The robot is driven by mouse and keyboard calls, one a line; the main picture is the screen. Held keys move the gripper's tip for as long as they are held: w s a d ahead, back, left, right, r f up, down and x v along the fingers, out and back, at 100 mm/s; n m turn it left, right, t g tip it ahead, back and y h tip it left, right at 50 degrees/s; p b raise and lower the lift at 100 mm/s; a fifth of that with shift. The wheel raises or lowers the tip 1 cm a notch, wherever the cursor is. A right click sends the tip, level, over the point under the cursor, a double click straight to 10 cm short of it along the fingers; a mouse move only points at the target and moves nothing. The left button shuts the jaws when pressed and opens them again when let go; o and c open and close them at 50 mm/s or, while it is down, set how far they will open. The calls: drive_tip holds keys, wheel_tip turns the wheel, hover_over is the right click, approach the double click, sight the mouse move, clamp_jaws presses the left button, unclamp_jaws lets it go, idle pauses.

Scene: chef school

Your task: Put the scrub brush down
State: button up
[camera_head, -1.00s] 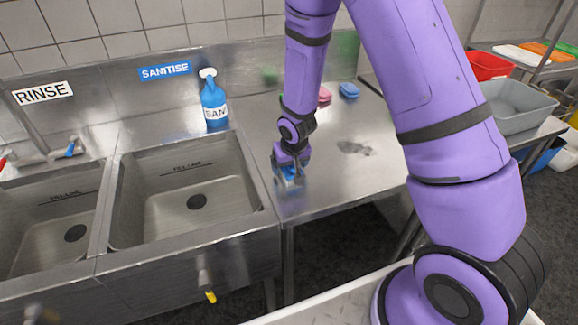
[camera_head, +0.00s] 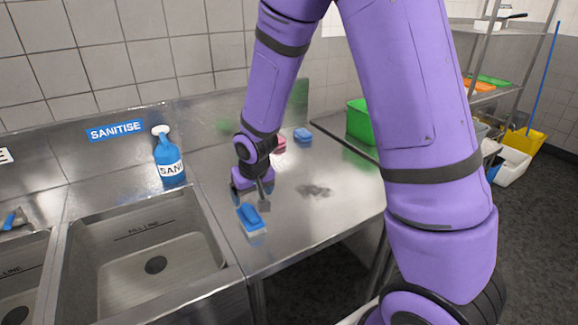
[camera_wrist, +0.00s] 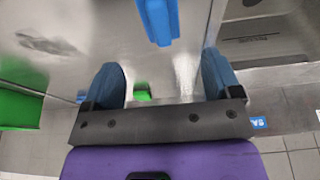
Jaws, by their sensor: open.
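The blue scrub brush (camera_head: 251,219), with pale bristles at its near end, lies on the steel counter (camera_head: 310,215) just right of the sink. My gripper (camera_head: 252,193) is open and empty, just behind the brush and apart from it. In the wrist view the brush (camera_wrist: 159,18) shows at the top edge, partly cut off, beyond the open fingertips of my gripper (camera_wrist: 160,75). Nothing lies between the fingers.
A blue sanitiser bottle (camera_head: 168,160) stands behind the sink (camera_head: 150,250). A pink sponge (camera_head: 279,145) and a blue sponge (camera_head: 303,135) lie at the back of the counter. A dark wet patch (camera_head: 314,190) marks the counter, otherwise clear around the brush.

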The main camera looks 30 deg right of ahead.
drive_tip(key=s+d+r+t, duration=0.15)
drive_tip(key=s+r, duration=0.25)
drive_tip(key=r, duration=0.5)
drive_tip(key=s+d+r+g, duration=0.1)
drive_tip(key=s+d+r, duration=0.2)
drive_tip(key=s+r, duration=0.35)
drive_tip(key=s+d+r+t, duration=0.1)
drive_tip(key=s+d+r, duration=0.1)
drive_tip(key=s+r, duration=0.9)
drive_tip(key=s, duration=0.4)
drive_tip(key=shift+s+d+r, duration=0.2)
drive_tip(key=shift+s+r, duration=0.05)
drive_tip(key=shift+s, duration=0.05)
drive_tip(key=shift+o, duration=0.5)
